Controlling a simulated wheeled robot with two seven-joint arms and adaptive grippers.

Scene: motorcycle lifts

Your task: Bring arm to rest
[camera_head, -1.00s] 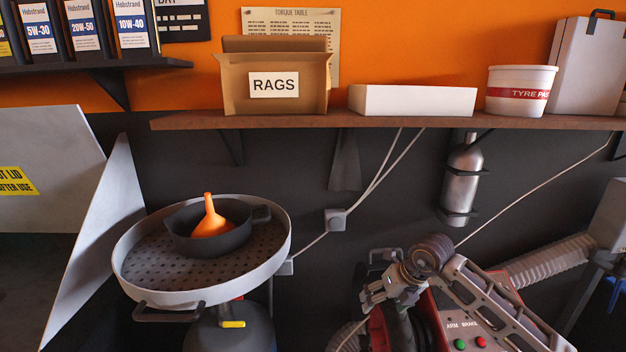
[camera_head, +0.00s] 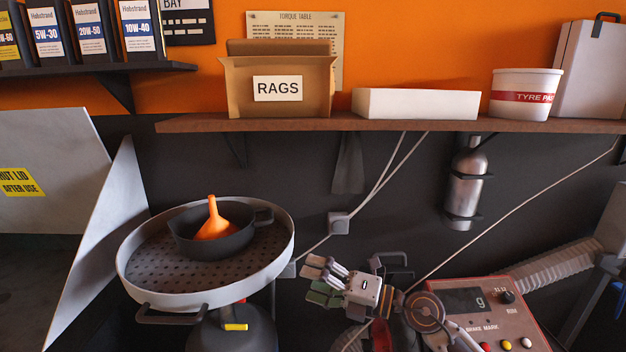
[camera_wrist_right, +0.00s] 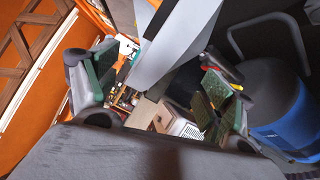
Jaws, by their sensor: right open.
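My right gripper (camera_head: 322,279) is in the lower middle of the head view, pointing left. Its fingers are apart and nothing shows between them. It is in front of the dark wall, to the right of the round grey drain tray. In the right wrist view the two green-padded fingers (camera_wrist_right: 160,88) stand wide apart with no object between them. My right forearm reaches down out of the bottom of the head view. My left gripper does not show.
The drain tray (camera_head: 134,281) holds a black pan (camera_head: 205,246) with an orange funnel (camera_head: 213,222). A red control box (camera_head: 500,297) stands right of my gripper. A wooden shelf (camera_head: 400,126) carries a rags box (camera_head: 235,95). A silver cylinder (camera_head: 464,185) hangs below it.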

